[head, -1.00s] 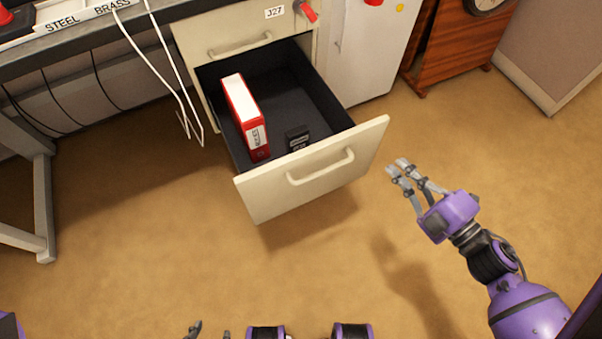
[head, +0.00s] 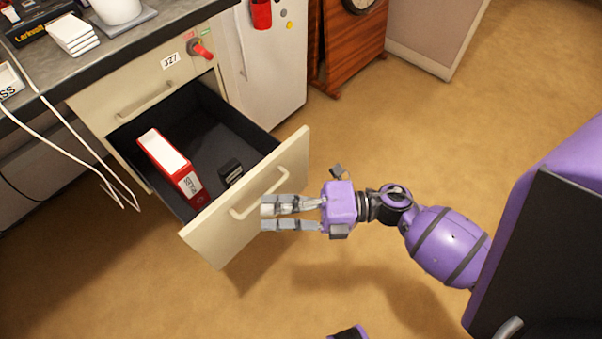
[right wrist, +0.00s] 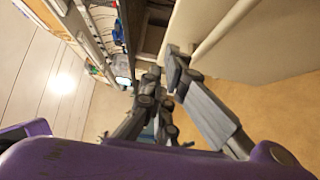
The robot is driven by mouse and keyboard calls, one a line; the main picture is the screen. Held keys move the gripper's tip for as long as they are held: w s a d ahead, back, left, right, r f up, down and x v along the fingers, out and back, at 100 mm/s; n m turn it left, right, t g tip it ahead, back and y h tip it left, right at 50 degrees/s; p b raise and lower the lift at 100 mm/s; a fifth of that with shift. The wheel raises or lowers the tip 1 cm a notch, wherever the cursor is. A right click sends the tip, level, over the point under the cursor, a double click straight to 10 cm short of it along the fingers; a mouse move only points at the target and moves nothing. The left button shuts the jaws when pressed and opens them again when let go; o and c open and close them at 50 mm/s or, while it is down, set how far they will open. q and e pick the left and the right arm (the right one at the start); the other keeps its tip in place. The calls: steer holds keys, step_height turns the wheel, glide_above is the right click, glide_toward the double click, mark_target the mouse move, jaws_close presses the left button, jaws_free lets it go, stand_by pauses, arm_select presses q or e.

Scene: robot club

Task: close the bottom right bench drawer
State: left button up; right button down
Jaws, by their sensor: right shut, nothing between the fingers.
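The bottom drawer of the bench is pulled well out, its cream front (head: 213,241) facing me with a bar handle (head: 281,178). Inside its dark tray lie a red binder (head: 172,166) with a white label and a small black item (head: 230,172). My right gripper (head: 264,216) is shut and empty, its fingertips at the drawer front just below and right of the handle; whether they touch is unclear. In the right wrist view the fingers (right wrist: 163,82) show beside the cream front (right wrist: 270,45) and its handle (right wrist: 222,28). My left gripper is out of view.
Above is a closed drawer (head: 125,95) labelled J27 beside a red switch (head: 201,50). A pale cabinet (head: 272,70) stands right of the bench. White cables (head: 85,155) hang at the left. The carpet (head: 400,115) is clear around the arm.

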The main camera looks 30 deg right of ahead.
mark_target(260, 199)
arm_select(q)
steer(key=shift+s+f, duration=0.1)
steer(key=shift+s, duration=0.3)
arm_select(e)
steer(key=shift+w+a, duration=0.25)
steer(key=shift+w, duration=0.35)
steer(key=shift+w+a, duration=0.25)
steer(key=shift+w, duration=0.4)
steer(key=shift+w+a, duration=0.25)
steer(key=shift+w, duration=0.35)
steer(key=shift+w, duration=0.1)
